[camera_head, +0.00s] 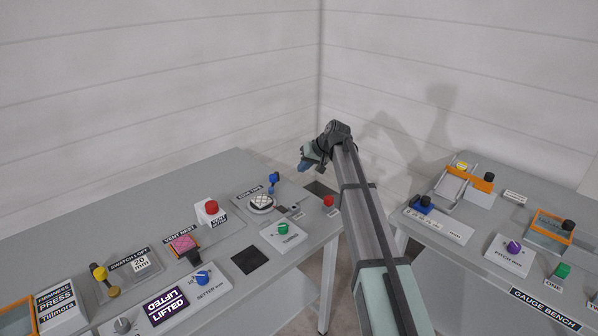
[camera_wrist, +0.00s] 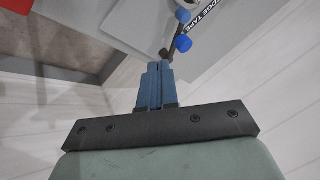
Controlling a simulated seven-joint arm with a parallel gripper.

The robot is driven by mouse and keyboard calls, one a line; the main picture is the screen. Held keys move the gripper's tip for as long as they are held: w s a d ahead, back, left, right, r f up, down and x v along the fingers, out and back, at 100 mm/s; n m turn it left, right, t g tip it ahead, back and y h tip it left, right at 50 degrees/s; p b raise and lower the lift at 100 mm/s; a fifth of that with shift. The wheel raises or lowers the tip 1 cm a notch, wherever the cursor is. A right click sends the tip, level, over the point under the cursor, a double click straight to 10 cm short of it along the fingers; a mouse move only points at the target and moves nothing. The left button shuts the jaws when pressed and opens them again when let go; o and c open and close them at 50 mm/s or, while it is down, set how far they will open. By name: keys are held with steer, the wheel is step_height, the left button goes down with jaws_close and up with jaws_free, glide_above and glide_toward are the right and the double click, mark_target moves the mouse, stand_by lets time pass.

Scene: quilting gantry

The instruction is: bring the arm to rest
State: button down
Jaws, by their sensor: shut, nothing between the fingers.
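My gripper (camera_head: 305,165) is at the end of my outstretched arm, above the right end of the left bench (camera_head: 120,220) in the head view. In the wrist view its blue fingers (camera_wrist: 155,85) are together, shut with nothing between them. The fingers point toward a small device with blue knobs (camera_wrist: 184,43) and a label partly reading "TAPE". The fingertips look close to the dark arm of that device in the picture, but I cannot tell whether they touch.
The left bench carries a red button (camera_head: 211,208), a green knob (camera_head: 283,229) and a purple "LIFTED" sign (camera_head: 167,305). The right "GAUGE BENCH" (camera_head: 545,308) holds several gauges. A floor gap separates the benches. Pale walls meet behind my arm.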

steer(key=shift+s+d+r, duration=0.15)
steer(key=shift+d+r, duration=0.05)
steer(key=shift+r, duration=0.1)
steer(key=s+d+f+m+h, duration=0.2)
steer(key=s+d+f, duration=0.4)
steer(key=s, duration=0.3)
steer(key=s+d+f+m+h, duration=0.2)
steer(key=s+d+f, duration=0.5)
steer(key=s, duration=0.2)
steer(key=s+d+f+g+h, duration=0.1)
steer(key=s+f+g, duration=0.1)
steer(key=s+f, duration=0.85)
steer(key=s+d+f+g, duration=0.1)
steer(key=s+f+g, duration=0.2)
steer(key=s+f, duration=0.75)
steer(key=s+d+f+g, duration=0.1)
steer(key=s+f+g, duration=0.1)
steer(key=s+f, duration=0.4)
steer(key=s+d+f+g, duration=0.1)
steer(key=s+f, duration=0.5)
steer(key=s, duration=0.7)
steer(key=s+d+f+n+g+h, duration=0.1)
steer(key=s+f+g, duration=0.1)
steer(key=s+f, duration=0.5)
steer(key=s, duration=0.3)
steer(key=shift+d+g, duration=0.2)
steer(key=shift+g, duration=0.2)
steer(key=c, duration=1.8)
jaws_free()
steer(key=shift+c, duration=0.2)
